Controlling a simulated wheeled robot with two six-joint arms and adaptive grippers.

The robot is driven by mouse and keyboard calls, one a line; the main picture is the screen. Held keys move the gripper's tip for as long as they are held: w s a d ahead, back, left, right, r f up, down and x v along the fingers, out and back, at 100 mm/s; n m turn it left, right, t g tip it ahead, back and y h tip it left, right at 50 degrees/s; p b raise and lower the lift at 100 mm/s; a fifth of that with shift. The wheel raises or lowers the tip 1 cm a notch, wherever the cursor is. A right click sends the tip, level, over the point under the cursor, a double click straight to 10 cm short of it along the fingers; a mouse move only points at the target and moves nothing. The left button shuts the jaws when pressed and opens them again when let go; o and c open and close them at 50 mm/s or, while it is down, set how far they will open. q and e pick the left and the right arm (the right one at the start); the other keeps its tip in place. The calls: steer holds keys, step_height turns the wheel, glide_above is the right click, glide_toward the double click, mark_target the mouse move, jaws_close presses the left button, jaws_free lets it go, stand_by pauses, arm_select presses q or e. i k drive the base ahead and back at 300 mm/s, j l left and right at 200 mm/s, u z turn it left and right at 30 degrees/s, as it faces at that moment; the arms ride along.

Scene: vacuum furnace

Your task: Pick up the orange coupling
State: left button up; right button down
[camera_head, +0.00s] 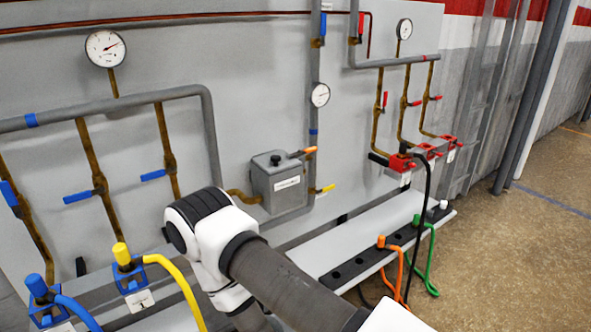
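The orange coupling (381,242) stands upright in the dark socket strip (345,273) on the grey shelf, right of centre. An orange hose (400,268) runs from it to the right and down past the shelf's front edge. One of my arms crosses the bottom middle, left of the coupling and apart from it in the picture. Neither of my grippers shows in the view, so their state and place are hidden.
A green coupling (416,219) with a green hose stands right of the orange one. A black hose (424,188) hangs from a red valve block (401,163) behind them. Yellow (122,253) and blue (37,286) couplings are at lower left. Open floor (500,265) lies at right.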

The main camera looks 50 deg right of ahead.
mark_target(382, 239)
steer(key=z, duration=2.3)
